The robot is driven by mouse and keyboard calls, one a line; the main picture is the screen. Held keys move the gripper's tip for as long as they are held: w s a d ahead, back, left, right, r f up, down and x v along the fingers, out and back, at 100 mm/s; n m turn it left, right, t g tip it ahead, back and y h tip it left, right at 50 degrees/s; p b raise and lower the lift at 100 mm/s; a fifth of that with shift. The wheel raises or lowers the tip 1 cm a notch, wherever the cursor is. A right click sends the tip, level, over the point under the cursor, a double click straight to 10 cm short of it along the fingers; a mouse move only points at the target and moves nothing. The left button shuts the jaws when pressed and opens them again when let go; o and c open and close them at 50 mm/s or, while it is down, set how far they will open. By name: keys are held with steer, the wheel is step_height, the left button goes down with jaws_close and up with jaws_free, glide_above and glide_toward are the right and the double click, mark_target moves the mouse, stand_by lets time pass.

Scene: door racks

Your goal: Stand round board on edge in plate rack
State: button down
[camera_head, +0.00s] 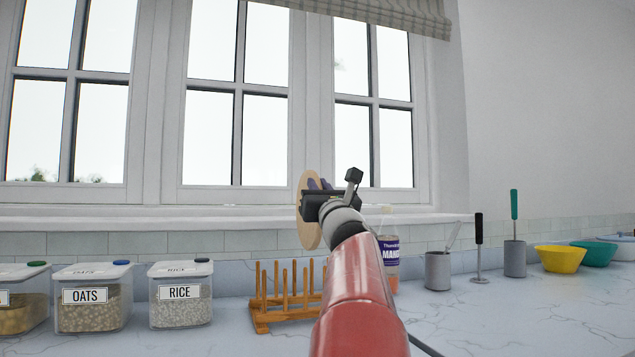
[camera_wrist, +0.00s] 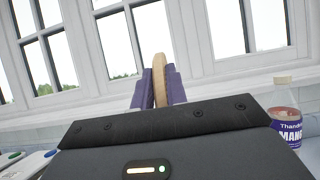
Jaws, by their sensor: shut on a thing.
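The round board (camera_head: 308,222) is pale wood and stands on edge in the air, seen nearly edge-on in the head view. My gripper (camera_head: 318,184) is shut on it, above the wooden plate rack and higher than its pegs. In the wrist view the board (camera_wrist: 160,75) shows as a narrow upright edge between the two purple fingers of my gripper (camera_wrist: 158,88). The plate rack (camera_head: 285,302) is orange-brown wood with upright pegs and stands on the counter. My arm hides its right part. No board stands in the visible slots.
Clear bins labelled OATS (camera_head: 90,300) and RICE (camera_head: 181,297) stand left of the rack. A mango bottle (camera_head: 390,255) stands behind my arm on the right. Grey utensil pots (camera_head: 438,270), a yellow bowl (camera_head: 560,259) and a teal bowl (camera_head: 597,253) are further right. The front right counter is clear.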

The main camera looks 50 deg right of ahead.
steer(key=b, duration=0.2)
glide_above(318, 242)
steer(key=f, duration=0.4)
steer(key=shift+s+a+f, duration=0.3)
steer(key=shift+s+f, duration=0.05)
steer(key=shift+s, duration=0.05)
step_height(318, 242, down, 7)
steer(key=b, duration=0.8)
steer(key=shift+f, duration=0.2)
steer(key=c, duration=1.3)
jaws_free()
step_height(318, 242, up, 12)
steer(key=p, duration=1)
